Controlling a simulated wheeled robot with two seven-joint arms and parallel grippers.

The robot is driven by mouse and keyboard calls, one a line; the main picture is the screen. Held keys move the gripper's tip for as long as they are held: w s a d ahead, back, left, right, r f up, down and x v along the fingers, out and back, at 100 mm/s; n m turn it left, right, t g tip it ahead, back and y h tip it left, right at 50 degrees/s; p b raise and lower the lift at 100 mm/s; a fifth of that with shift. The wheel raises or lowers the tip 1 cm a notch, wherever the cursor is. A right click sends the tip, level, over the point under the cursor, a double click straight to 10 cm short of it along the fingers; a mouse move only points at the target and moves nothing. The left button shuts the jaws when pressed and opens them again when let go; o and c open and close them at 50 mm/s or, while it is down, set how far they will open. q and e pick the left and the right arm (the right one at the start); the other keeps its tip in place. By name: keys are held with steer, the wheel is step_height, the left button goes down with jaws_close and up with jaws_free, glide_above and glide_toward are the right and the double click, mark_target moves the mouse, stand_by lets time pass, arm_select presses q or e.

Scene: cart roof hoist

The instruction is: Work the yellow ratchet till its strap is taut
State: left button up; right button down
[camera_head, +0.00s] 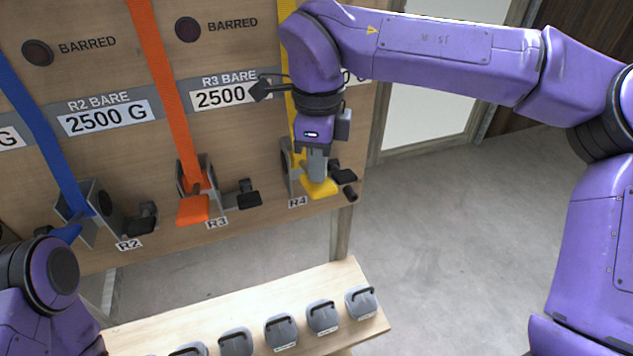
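The yellow ratchet (287,178), labelled R4, is mounted on the wooden panel. Its yellow handle (320,189) sticks out toward me. The yellow strap (286,40) runs up from the ratchet and is partly hidden behind my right arm, so its tautness cannot be judged. My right gripper (317,178) points down with its grey fingers at the yellow handle, seemingly touching it. Whether the fingers are closed around the handle is too small to tell.
Left of R4 are the orange ratchet R3 (193,209) and the blue-strapped ratchet R2 (92,205). A black lever (344,177) sits just right of the yellow handle. Below, a wooden bench (250,293) carries several grey weights (323,318). The floor at right is clear.

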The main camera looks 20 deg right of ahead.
mark_target(319, 188)
step_height(319, 188, down, 3)
steer(key=shift+s+f+b, duration=0.1)
steer(key=shift+s+b, duration=0.05)
steer(key=shift+b, duration=0.6)
steer(key=shift+s+f+b, duration=0.2)
steer(key=shift+f+b, duration=0.25)
steer(key=shift+f, duration=0.2)
steer(key=shift+w+f+b, duration=0.15)
steer(key=shift+f+b, duration=0.15)
steer(key=shift+f, duration=0.55)
steer(key=r+p, duration=0.5)
steer(key=p, duration=0.1)
steer(key=w+r+p, duration=0.1)
steer(key=r+p, duration=0.2)
steer(key=shift+w+r, duration=0.1)
steer(key=shift+r, duration=0.2)
steer(key=shift+f, duration=0.2)
